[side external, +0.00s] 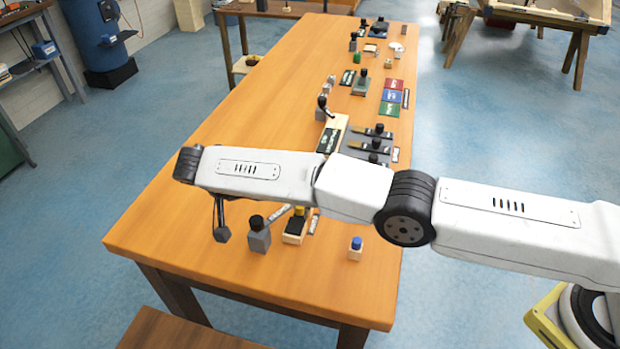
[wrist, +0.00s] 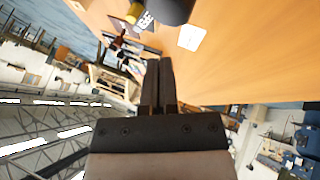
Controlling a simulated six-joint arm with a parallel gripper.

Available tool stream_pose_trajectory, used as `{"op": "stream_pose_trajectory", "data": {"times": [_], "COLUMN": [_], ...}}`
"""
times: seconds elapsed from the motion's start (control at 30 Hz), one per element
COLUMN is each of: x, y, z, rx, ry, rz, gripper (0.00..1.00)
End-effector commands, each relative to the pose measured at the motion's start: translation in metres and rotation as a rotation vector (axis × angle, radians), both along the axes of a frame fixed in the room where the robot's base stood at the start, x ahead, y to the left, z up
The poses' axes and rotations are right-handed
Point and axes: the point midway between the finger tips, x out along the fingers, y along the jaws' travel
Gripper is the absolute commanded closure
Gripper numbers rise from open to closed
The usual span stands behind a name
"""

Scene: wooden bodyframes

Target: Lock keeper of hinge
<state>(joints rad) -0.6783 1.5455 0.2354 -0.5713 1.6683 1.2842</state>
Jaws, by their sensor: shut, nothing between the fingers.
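In the side external view, my gripper (side external: 221,234) hangs at the near left of the wooden table, partly behind my arm. In the wrist view, its two dark fingers (wrist: 159,75) are together with nothing between them. To its right stands a grey block with a black knob (side external: 258,236). A silver bar (side external: 277,213) slants up beside it towards a small block with a black and yellow top (side external: 296,224). I cannot tell for sure which piece is the hinge or its keeper. In the wrist view, a dark round part (wrist: 172,10) shows beyond the fingertips, apart from them.
A wooden block with a blue cap (side external: 355,248) stands near the front edge. A grey plate with several black-knobbed latches (side external: 369,145) lies behind my arm. Coloured cards (side external: 391,97) and more small fixtures line the table's right side. The table's left side (side external: 235,110) is clear.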

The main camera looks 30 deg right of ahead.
Motion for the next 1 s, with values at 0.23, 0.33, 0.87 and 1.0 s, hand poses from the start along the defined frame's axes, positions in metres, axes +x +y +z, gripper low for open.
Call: {"op": "stream_pose_trajectory", "data": {"times": [0.23,0.33,0.87,1.0], "x": [-0.002,-0.002,0.002,0.009], "y": [0.004,0.004,0.000,-0.008], "z": [0.005,0.006,0.010,0.014], "rx": [0.001,0.001,0.010,0.028], "ry": [0.001,0.001,0.012,0.040], "rz": [0.000,-0.001,0.013,0.039], "gripper": [1.00,1.00,1.00,1.00]}}
